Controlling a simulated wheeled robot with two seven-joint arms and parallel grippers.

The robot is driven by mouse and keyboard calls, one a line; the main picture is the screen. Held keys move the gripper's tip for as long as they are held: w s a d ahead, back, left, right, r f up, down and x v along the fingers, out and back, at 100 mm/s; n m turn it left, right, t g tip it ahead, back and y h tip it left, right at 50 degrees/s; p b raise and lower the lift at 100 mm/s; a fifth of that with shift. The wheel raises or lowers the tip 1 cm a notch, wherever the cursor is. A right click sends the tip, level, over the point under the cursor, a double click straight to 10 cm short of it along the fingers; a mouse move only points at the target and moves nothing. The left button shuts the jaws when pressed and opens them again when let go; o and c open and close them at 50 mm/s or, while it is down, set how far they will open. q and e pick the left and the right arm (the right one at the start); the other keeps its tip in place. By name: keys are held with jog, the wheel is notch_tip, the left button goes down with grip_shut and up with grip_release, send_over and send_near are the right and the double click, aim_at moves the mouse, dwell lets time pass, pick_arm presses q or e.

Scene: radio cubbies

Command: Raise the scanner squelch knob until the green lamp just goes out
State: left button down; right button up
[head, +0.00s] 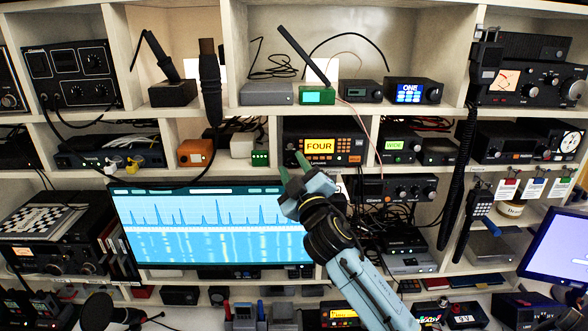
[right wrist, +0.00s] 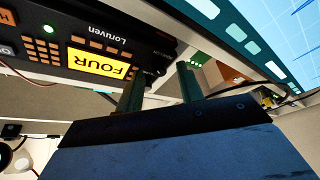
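A black radio with an orange display reading FOUR (head: 319,146) stands in the middle cubby. It also shows upside down in the right wrist view (right wrist: 98,62), with a lit green lamp (right wrist: 47,29) near its button grid. I cannot tell from the pictures whether it is the scanner, and no squelch label is readable. My right gripper (head: 293,168) is just below the radio's lower left front. In the right wrist view its fingers (right wrist: 158,89) are apart with nothing clearly held between them. The finger tips partly cover that end of the radio's front. My left gripper is out of view.
A wide spectrum monitor (head: 215,228) stands below and left of the gripper. An orange box (head: 196,152) and a small green box (head: 260,158) sit left of the radio. A radio reading WIDE (head: 395,146) is to its right. A shelf edge runs below the radio.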

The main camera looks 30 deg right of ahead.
jog(key=b+v, duration=0.3)
jog(key=v, duration=1)
jog(key=shift+s, duration=0.2)
